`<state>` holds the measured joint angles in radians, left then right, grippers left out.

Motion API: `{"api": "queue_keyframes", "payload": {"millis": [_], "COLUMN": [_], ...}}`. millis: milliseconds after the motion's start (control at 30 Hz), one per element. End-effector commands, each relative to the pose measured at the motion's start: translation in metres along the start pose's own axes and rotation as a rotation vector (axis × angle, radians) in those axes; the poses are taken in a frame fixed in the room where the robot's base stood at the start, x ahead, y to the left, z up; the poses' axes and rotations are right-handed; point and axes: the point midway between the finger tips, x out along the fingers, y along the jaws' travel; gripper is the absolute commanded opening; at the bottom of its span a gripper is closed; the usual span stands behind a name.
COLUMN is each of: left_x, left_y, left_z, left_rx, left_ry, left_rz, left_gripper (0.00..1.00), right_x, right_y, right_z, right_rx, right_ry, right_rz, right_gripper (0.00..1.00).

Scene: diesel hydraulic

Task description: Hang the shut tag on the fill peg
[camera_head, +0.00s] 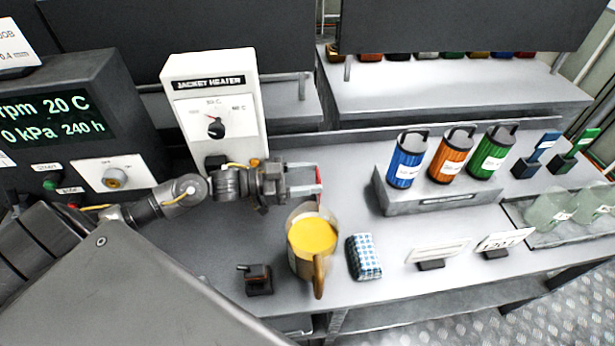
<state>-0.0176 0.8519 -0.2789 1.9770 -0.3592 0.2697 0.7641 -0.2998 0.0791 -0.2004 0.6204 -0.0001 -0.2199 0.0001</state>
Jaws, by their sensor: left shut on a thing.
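My left gripper (304,184) reaches in from the left, above the bench and just behind the yellow-filled jug. Its fingers are shut on a thin red piece (319,181), seen nearly edge-on at the fingertips. This may be the shut tag, but no lettering on it is readable. I cannot pick out the fill peg with certainty. A small dark block with a short stub (257,279) stands at the front of the bench, left of the jug. My right gripper is not in view.
The jug (301,256) stands under the gripper, with a checked cloth (364,257) to its right. Blue (406,160), orange (451,156) and green (490,151) canisters stand on a raised block. The jacket heater box (214,100) rises behind my arm. Glass beakers (548,210) stand at right.

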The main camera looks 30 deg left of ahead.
Motion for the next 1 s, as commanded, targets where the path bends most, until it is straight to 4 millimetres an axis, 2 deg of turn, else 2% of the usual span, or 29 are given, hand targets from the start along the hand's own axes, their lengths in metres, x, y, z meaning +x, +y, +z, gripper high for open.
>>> {"api": "queue_keyframes", "payload": {"millis": [100,133,267,633,767,1000], "left_x": [0.0,0.0,0.0,0.0,-0.019,-0.07], "left_y": [0.0,0.0,0.0,0.0,0.0,0.001], "left_z": [0.004,0.004,0.003,-0.003,0.003,0.003], "left_rx": [-0.001,0.0,0.0,0.001,-0.001,-0.003], "left_ry": [0.0,0.0,0.0,0.0,-0.006,-0.007], "left_rz": [0.0,0.0,0.0,0.001,-0.001,0.0], "left_gripper": [0.32,0.57,0.74,0.75,0.75,0.75], "right_x": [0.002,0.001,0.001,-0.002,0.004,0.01], "right_y": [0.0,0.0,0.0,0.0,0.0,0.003], "right_z": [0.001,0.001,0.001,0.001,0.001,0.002], "right_rx": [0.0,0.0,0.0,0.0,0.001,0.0], "right_ry": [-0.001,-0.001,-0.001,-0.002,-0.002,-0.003], "right_rz": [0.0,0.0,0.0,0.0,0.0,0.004], "right_gripper": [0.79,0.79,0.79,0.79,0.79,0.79]}}
